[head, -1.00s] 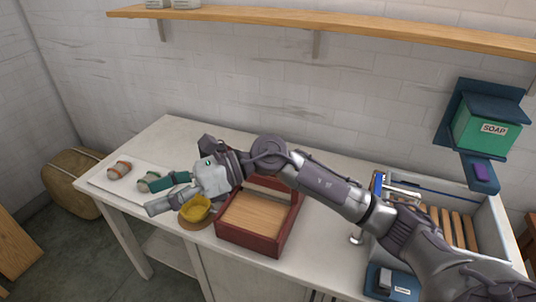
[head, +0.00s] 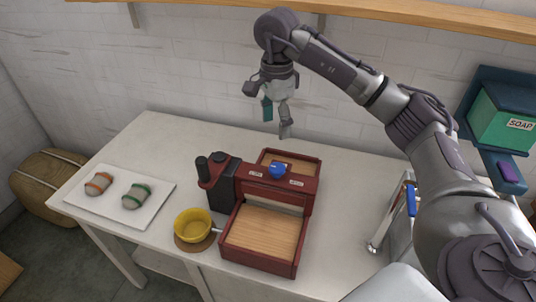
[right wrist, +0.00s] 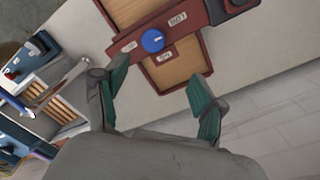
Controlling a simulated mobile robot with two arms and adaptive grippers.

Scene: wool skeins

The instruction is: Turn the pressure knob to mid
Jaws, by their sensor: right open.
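The blue pressure knob (head: 277,170) sits on top of the red crossbar of a dark red machine (head: 307,210) with wooden beds. White labels flank it. In the right wrist view the knob (right wrist: 152,40) shows a pale pointer mark, with several labels around it whose text is hard to read. My right gripper (head: 277,120) is open and empty, pointing down above and behind the knob, apart from it. In the right wrist view its green-padded fingers (right wrist: 160,90) stand wide apart, with the knob beyond them. My left gripper is not in view.
A black unit with a handle (head: 215,180) stands at the machine's left end. A yellow bowl (head: 193,226) is in front of it. Two banded skeins (head: 136,196) lie on a white tray (head: 158,206). A green soap dispenser (head: 502,115) hangs at right.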

